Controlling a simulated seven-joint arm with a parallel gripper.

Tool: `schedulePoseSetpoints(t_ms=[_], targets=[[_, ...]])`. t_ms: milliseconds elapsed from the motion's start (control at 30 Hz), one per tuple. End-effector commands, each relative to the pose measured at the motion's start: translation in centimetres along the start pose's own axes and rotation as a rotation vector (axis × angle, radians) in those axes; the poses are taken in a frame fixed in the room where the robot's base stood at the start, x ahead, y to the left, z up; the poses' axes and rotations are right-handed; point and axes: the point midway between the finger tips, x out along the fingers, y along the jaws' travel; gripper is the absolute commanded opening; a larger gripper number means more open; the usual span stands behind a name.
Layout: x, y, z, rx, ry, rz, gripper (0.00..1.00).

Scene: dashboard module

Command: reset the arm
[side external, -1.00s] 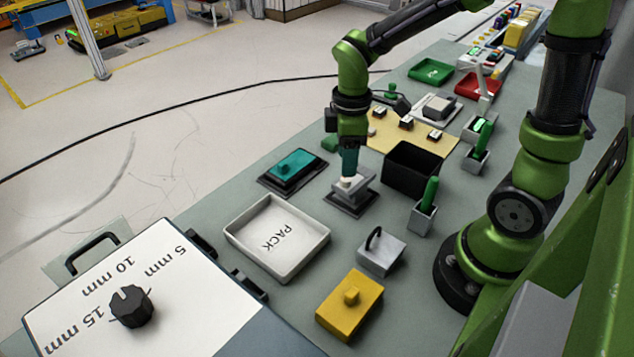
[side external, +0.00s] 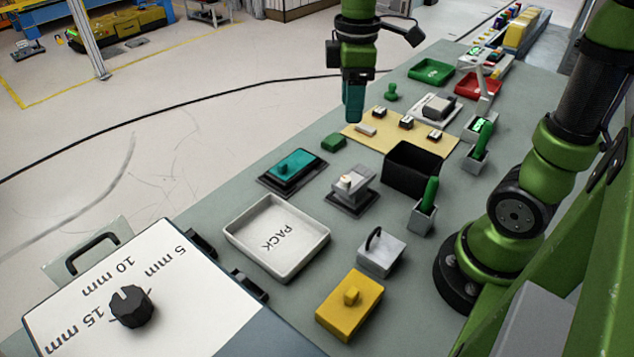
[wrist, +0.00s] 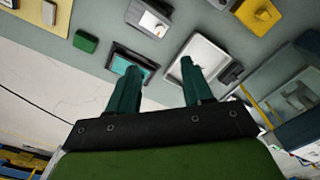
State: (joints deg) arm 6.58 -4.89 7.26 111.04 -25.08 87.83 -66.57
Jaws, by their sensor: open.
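My gripper (side external: 353,103) is raised in the air above the far left part of the bench in the side external view. Its two teal fingers stand apart and empty in the wrist view (wrist: 165,80). It is clear of the grey device (side external: 350,187) with a pale knob on top, which stands on a dark base on the bench. The teal block on a dark pad (side external: 293,167) lies left of that device. A small green block (side external: 334,143) lies near the tan mat (side external: 385,141), below my gripper in the picture.
A white PACK tray (side external: 277,238), a black open box (side external: 412,168), a grey block with a handle (side external: 381,252) and a yellow block (side external: 349,304) stand on the bench. A white panel with a black knob (side external: 131,306) is at the near left. Green (side external: 431,71) and red trays (side external: 478,86) are farther back.

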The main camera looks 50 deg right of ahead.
Motion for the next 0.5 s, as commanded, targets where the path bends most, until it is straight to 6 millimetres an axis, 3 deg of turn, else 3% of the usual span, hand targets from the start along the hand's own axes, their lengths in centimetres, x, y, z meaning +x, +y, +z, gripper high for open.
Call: schedulePoseSetpoints(t_ms=[167,333,500], targets=[[0.4,0.3,-0.3,0.113,0.021,0.014,0.50],[1.2,-0.8,0.3,0.441,0.147,0.040,0.50],[0.7,-3.5,1.7,0.841,0.403,0.019,0.50]])
